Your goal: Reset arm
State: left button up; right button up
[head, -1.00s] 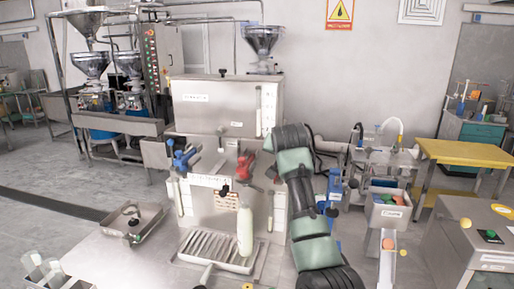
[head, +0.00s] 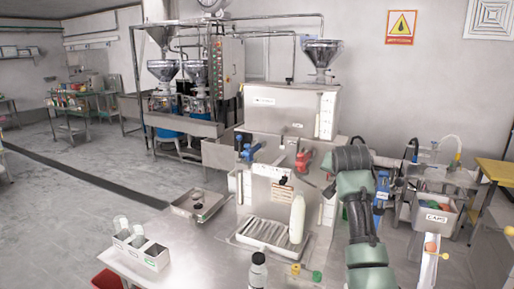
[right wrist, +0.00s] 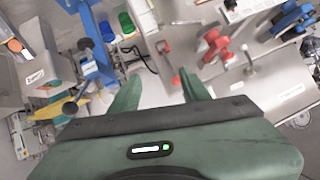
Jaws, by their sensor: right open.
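My right arm reaches up from the bottom right of the head view, beside the steel machine (head: 280,185). Its gripper is hard to make out there. In the right wrist view my right gripper (right wrist: 160,82) has its two green fingers apart, with nothing between them. The machine's red valve (head: 303,160) is just left of my arm in the head view; it also shows in the right wrist view (right wrist: 215,45). The blue valve (head: 249,152) is further left. A white bottle (head: 297,218) stands upright on the slotted drip tray (head: 262,236). My left gripper is not in view.
A dark-capped bottle (head: 258,272) stands at the table's front edge. A white holder (head: 143,249) and a small steel tray (head: 199,204) are to the left. A caps bin (head: 437,212) is right of my arm. Bare tabletop lies between holder and drip tray.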

jog(key=s+d+f+n+g, duration=0.1)
jog(key=s+f+n+g, duration=0.1)
jog(key=s+f, duration=1.05)
jog(key=s+d+f+n+g, duration=0.1)
jog(key=s+f+n+g, duration=0.1)
jog(key=s+f, duration=1.05)
jog(key=s+a+f+n+g+y, duration=0.1)
jog(key=s+a+f, duration=0.15)
jog(key=s, duration=0.75)
jog(key=s+a+f+n+g+y, duration=0.15)
jog(key=s+f, duration=0.25)
jog(key=s, duration=0.5)
jog(key=s+a+f+n+g+y, duration=0.1)
jog(key=s+a+f+n, duration=0.15)
jog(key=s, duration=0.75)
notch_tip(320, 180, down, 32)
jog(key=s+g+b, duration=0.2)
jog(key=b, duration=0.2)
jog(key=s+d+f+b, duration=0.1)
jog(key=s+f, duration=0.7)
jog(key=f, duration=0.1)
jog(key=s+d+f+b, duration=0.2)
jog(key=s+f, duration=0.6)
jog(key=f, duration=0.1)
jog(key=shift+s+d+g+h, duration=0.15)
jog(key=shift+d+g+h, duration=0.1)
jog(key=shift+g+h, duration=0.15)
